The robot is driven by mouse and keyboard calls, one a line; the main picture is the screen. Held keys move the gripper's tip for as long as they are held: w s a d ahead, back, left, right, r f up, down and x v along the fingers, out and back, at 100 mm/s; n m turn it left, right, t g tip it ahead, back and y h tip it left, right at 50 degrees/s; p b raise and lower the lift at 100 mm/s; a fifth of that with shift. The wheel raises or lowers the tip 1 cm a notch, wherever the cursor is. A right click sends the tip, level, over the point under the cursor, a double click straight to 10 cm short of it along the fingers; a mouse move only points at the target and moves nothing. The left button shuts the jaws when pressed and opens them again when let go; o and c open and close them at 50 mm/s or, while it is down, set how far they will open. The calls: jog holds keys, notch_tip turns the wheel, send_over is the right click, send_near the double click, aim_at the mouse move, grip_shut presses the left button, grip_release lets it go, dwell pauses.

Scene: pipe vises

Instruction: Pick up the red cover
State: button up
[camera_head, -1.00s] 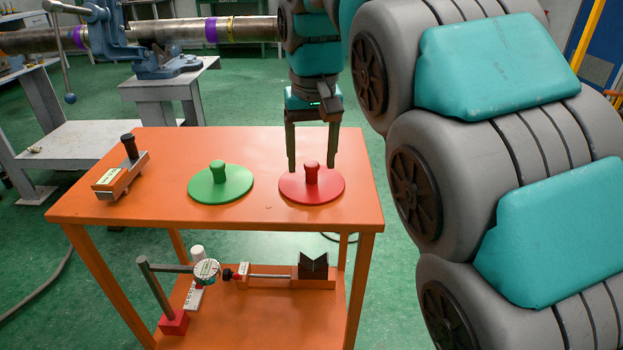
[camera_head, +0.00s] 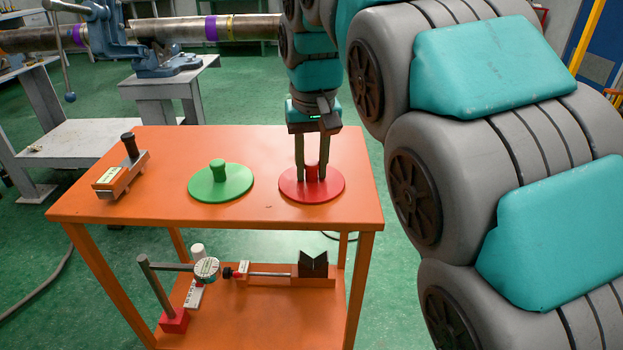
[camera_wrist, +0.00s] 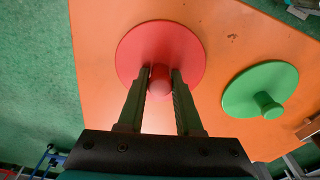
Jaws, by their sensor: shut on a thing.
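The red cover (camera_head: 297,193) is a flat round disc with an upright knob. It lies on the orange table top (camera_head: 160,218) toward its right side. My gripper (camera_head: 312,177) points down with its fingers on either side of the knob, shut on it. In the wrist view the red cover (camera_wrist: 160,40) lies under the fingers, with its knob between the fingertips (camera_wrist: 160,78). The disc looks flat on the table; I see no gap under it.
A green cover (camera_head: 220,188) with a knob lies left of the red one. A small level-like tool (camera_head: 120,178) stands at the table's left. The lower shelf (camera_head: 250,310) holds a dial gauge stand and a V-block. Behind, a pipe (camera_head: 190,30) sits in blue vises.

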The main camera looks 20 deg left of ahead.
grip_shut()
jog(key=shift+r, duration=0.15)
